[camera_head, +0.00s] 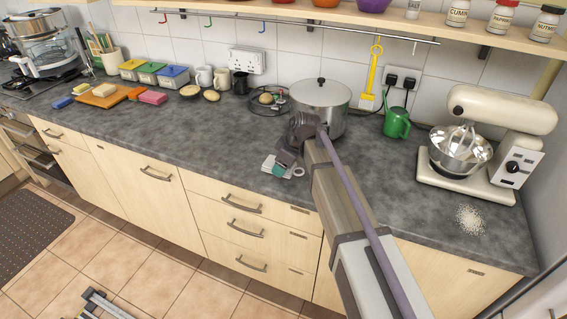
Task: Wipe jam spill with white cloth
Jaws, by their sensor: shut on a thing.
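My gripper (283,165) is at the middle of the worktop, in front of the large steel pot, pointing down. It is shut on a white cloth (268,165) with thin darker lines, which shows low at the worktop beside and under the fingers. The arm and gripper hide part of the cloth. A small teal patch and a white curved piece (299,172) show close by the fingers; I cannot tell what they are. I see no jam spill; it may be hidden under the cloth or gripper.
The lidded steel pot (321,104) stands right behind my gripper, with a dark round rack (268,101) to its left. A green watering can (397,123), a stand mixer (493,140) and white grains (470,219) are to the right. The worktop (185,135) left of my gripper is clear.

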